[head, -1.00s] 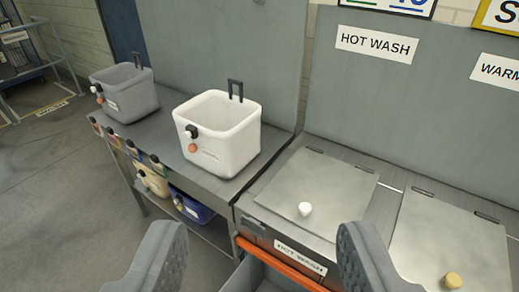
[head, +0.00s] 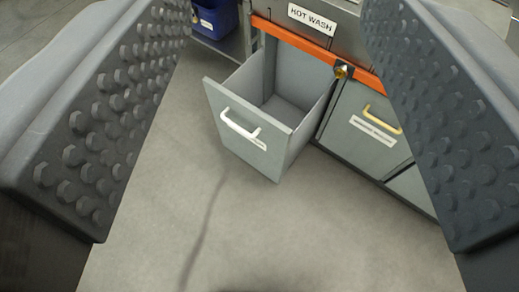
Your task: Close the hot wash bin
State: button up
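The hot wash bin (head: 234,122) is a grey drawer-like bin with a white handle (head: 240,126) on its front panel. It stands pulled out from the cabinet under the "HOT WASH" label (head: 312,19), and its inside looks empty. My gripper (head: 272,215) is open, with one studded finger at each side of the picture. The bin shows in the gap between the fingers, apart from both. Nothing is between the fingers.
A closed bin front with a yellow handle (head: 384,118) is to the right. An orange rail (head: 310,50) runs above the bins. A blue container (head: 215,19) sits on a low shelf at the upper left. The floor (head: 270,230) in front is clear.

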aim_at(269, 136)
jog(key=k, duration=1.25)
jog(key=z, duration=0.6)
jog(key=i, duration=1.6)
jog(key=u, duration=0.7)
